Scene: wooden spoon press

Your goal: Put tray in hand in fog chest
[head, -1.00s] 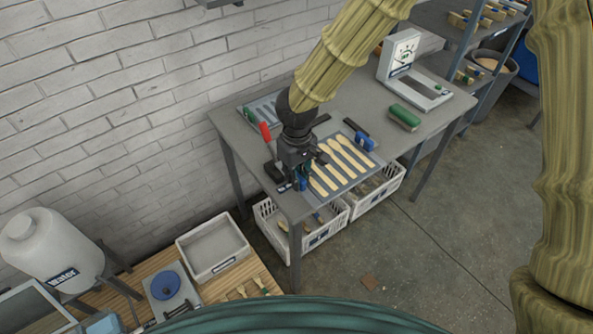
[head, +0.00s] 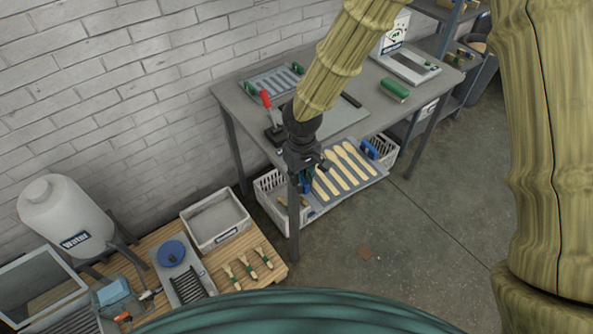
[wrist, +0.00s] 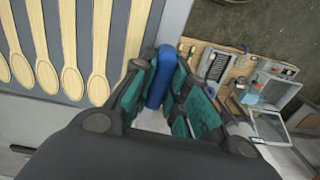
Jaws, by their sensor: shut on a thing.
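The tray (head: 374,170) is a flat grey sheet bearing several pale wooden spoons, with blue handles at its ends. My gripper (head: 306,184) is shut on its near blue handle, and the tray hangs out in front of the table's edge. The wrist view shows the handle (wrist: 161,78) between my teal fingers (wrist: 170,92) and the tray (wrist: 52,30) at the left. A chest with a clear pane (head: 42,284), seemingly the fog chest, stands at the lower left, partly cut off. It also shows in the wrist view (wrist: 270,126).
The grey table (head: 236,97) holds a slotted rack (head: 272,82), a red-handled press (head: 267,103) and a green roll (head: 395,91). White crates (head: 268,188) sit beneath.

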